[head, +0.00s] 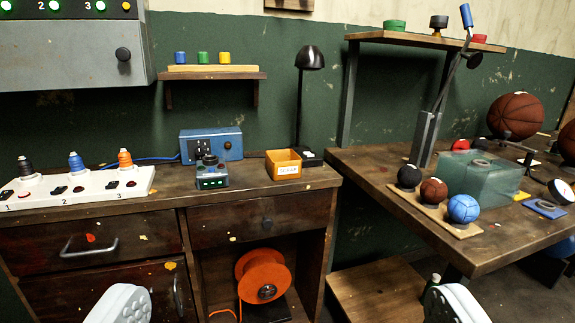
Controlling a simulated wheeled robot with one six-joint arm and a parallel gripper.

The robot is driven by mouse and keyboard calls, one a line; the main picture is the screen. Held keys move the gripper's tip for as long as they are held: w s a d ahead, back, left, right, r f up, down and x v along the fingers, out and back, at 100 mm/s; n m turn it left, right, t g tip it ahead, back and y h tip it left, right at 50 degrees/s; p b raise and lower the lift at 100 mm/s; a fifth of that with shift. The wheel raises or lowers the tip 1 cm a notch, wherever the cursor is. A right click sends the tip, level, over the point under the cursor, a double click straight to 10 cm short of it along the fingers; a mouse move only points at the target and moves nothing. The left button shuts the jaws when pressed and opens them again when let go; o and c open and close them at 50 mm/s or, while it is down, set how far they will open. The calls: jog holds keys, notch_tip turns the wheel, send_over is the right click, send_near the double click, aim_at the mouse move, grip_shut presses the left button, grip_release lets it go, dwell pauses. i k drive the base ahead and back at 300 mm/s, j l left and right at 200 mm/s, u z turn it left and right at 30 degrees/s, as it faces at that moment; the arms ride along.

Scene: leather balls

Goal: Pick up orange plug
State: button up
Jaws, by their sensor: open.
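The orange plug (125,158) stands upright at the position marked 3, the right end of a white numbered strip (100,194) on the left wooden bench. A blue plug (76,162) stands at position 2 and a black plug (25,167) at position 1. My gripper (288,302) shows as two pale, widely spread fingers at the bottom edge. It is open with nothing seen between its fingers. It is apart from the orange plug, which stands up and to the left of the gripper's middle in the picture.
A small dark device (210,173), a blue socket box (212,146), a yellow bin (284,164) and a black lamp (310,58) stand right of the strip. An orange cable reel (263,275) sits below. A grey panel (75,50) hangs above. The right table (400,190) holds balls.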

aim_at(126, 164)
jog(key=i+u, duration=0.2)
jog(key=i, duration=0.2)
jog(key=i+l+u, duration=0.25)
jog(key=i, duration=0.15)
jog(key=i+l+u, duration=0.2)
jog(key=i, duration=0.2)
jog(key=j, duration=0.1)
